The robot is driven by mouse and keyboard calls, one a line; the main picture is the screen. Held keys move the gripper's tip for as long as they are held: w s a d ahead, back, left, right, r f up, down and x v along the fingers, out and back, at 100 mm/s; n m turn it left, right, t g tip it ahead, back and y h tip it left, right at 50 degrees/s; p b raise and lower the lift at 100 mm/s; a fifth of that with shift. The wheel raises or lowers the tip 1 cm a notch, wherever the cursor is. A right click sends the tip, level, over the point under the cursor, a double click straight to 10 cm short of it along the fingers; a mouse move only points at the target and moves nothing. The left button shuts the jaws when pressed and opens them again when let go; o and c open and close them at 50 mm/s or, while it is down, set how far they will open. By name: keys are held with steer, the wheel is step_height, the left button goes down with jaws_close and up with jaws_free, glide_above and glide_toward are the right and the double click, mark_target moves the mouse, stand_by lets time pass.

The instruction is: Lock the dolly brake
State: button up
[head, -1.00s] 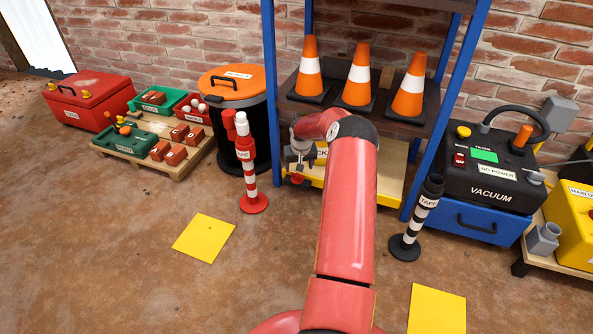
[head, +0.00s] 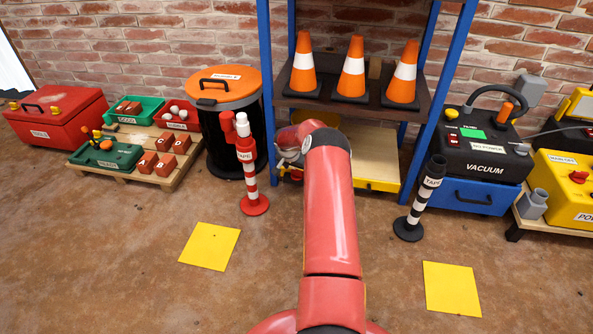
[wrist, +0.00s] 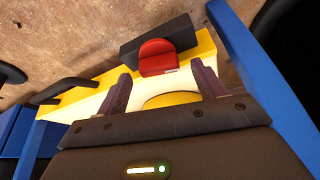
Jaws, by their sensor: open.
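The dolly (head: 374,160), with a pale deck and yellow front edge, stands low between the blue shelf posts. In the wrist view its yellow edge (wrist: 93,91) runs across the picture. A red tab (wrist: 158,52), apparently the brake pedal, sits against a dark block (wrist: 183,34) on that edge. My gripper (wrist: 162,70) is open, its two dark fingers spread below the red tab in the picture, with nothing visibly held. Whether a finger touches the tab I cannot tell.
The blue-posted shelf (head: 436,95) bears traffic cones (head: 351,72) above the dolly. A red-white tape post (head: 249,175) stands left of my arm, a black-white one (head: 419,200) right. An orange-lidded bin (head: 225,125) is behind left. The foreground floor is mostly clear, with yellow squares (head: 209,246).

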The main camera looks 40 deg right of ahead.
steer(key=shift+d+f, duration=0.25)
steer(key=shift+f, duration=0.2)
steer(key=shift+c, duration=0.3)
steer(key=c, duration=0.9)
steer(key=shift+n+t+y+b, duration=0.3)
steer(key=shift+n+t+b, duration=0.15)
steer(key=shift+n, duration=0.95)
steer(key=shift+c, duration=0.2)
steer(key=o, duration=1)
steer(key=p+v, duration=0.1)
steer(key=v, duration=0.6)
steer(key=shift+r, duration=0.35)
